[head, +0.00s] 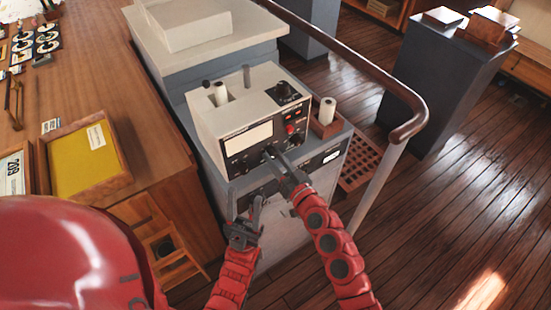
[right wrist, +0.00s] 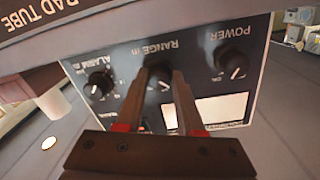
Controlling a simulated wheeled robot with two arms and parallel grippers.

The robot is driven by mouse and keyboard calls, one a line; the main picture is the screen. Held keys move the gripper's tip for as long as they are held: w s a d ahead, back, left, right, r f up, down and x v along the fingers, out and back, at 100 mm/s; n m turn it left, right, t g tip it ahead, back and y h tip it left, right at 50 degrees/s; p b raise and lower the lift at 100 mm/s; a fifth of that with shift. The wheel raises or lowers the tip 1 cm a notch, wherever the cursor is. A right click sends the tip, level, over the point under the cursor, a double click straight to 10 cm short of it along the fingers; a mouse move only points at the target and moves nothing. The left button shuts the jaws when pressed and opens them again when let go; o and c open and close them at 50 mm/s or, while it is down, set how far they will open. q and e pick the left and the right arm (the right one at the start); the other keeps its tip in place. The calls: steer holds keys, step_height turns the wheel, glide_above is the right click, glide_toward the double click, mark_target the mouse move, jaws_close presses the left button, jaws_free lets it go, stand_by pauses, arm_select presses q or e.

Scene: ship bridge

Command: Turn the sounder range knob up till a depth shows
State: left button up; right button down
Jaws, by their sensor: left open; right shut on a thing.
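The sounder (head: 212,121) is a pale box with a dark front panel on a grey cabinet. Its display window (head: 248,140) looks pale and blank; part of it also shows in the right wrist view (right wrist: 215,110), with no figure that I can read. My right gripper (head: 270,154) is at the lower part of the panel. In the right wrist view its fingers are shut on the black range knob (right wrist: 159,72), under the upside-down label "RANGE"; the fingers hide part of the knob. My left gripper (head: 244,212) is open and empty, below and left of the sounder, apart from it.
The power knob (right wrist: 232,62) and alarm knob (right wrist: 99,84) flank the range knob. A white roll (head: 327,111) stands in a wooden holder beside the sounder. A wooden rail (head: 350,65) curves behind it. A yellow-lined tray (head: 85,160) lies on the left desk.

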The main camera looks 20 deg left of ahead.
steer(key=shift+f+b, duration=0.2)
steer(key=shift+b, duration=0.6)
steer(key=m+b, duration=0.2)
steer(key=b, duration=0.2)
steer(key=shift+f, duration=0.1)
steer(key=shift+m+b, duration=0.3)
steer(key=shift+m, duration=0.1)
steer(key=m, duration=0.3)
steer(key=shift+r, duration=0.35)
steer(key=shift+m, duration=1.4)
steer(key=c, duration=0.5)
jaws_free()
